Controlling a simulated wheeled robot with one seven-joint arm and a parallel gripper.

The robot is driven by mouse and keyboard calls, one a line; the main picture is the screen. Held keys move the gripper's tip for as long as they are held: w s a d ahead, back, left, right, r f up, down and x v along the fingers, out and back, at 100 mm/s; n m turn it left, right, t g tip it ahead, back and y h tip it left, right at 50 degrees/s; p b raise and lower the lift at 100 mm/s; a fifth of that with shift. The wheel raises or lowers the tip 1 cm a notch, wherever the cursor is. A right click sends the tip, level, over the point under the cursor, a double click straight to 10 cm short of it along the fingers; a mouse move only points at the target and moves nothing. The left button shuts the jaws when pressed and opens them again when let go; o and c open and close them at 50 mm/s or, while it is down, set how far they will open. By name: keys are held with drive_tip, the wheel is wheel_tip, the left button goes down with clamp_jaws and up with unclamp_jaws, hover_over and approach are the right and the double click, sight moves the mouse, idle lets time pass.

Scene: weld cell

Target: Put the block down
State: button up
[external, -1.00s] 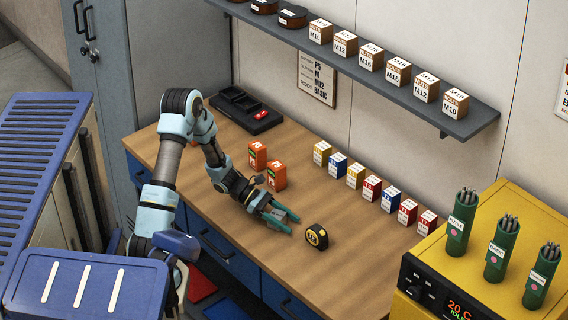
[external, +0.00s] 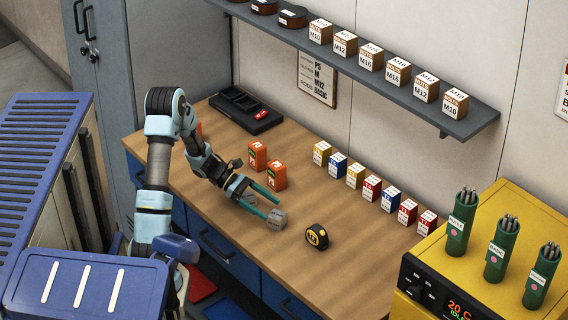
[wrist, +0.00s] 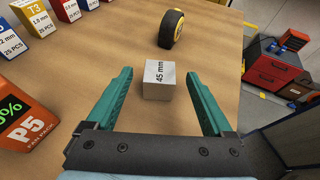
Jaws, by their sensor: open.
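The block (external: 277,218) is a small grey cube. It sits on the wooden workbench (external: 300,265), and in the wrist view the block (wrist: 159,80) shows "45 mm" on its top. My gripper (external: 269,203) has green fingers and is open. In the wrist view the gripper (wrist: 160,82) has one finger on each side of the block, with a gap on both sides. The block lies near the fingertips and looks free of them.
A black and yellow tape measure (external: 317,237) lies just right of the block. Two orange boxes (external: 276,176) stand behind my gripper. A row of small coloured boxes (external: 372,188) lines the back. The bench front is clear.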

drive_tip(key=v, duration=0.4)
drive_tip(key=shift+a, duration=0.1)
drive_tip(key=s+a+m+y, duration=0.1)
drive_tip(key=s+a+y, duration=0.1)
drive_tip(key=s+a+f+m+y, duration=0.1)
drive_tip(key=s+a+m+y, duration=0.1)
drive_tip(key=a, duration=0.1)
drive_tip(key=s+a+f+m+y, duration=0.1)
drive_tip(key=s+a+m+y, duration=0.1)
drive_tip(key=a, duration=0.1)
drive_tip(key=shift+s+f+t, duration=0.15)
drive_tip(key=shift+s+t, duration=0.05)
drive_tip(key=shift+t, duration=0.2)
drive_tip(key=s+a+r+m+t+y, duration=0.1)
drive_tip(key=a+m+t+y, duration=0.4)
drive_tip(key=a+m, duration=0.4)
drive_tip(key=a+y, duration=0.1)
drive_tip(key=a, duration=0.2)
drive_tip(key=shift+r+m+t, duration=0.3)
drive_tip(key=shift+r+t, duration=0.1)
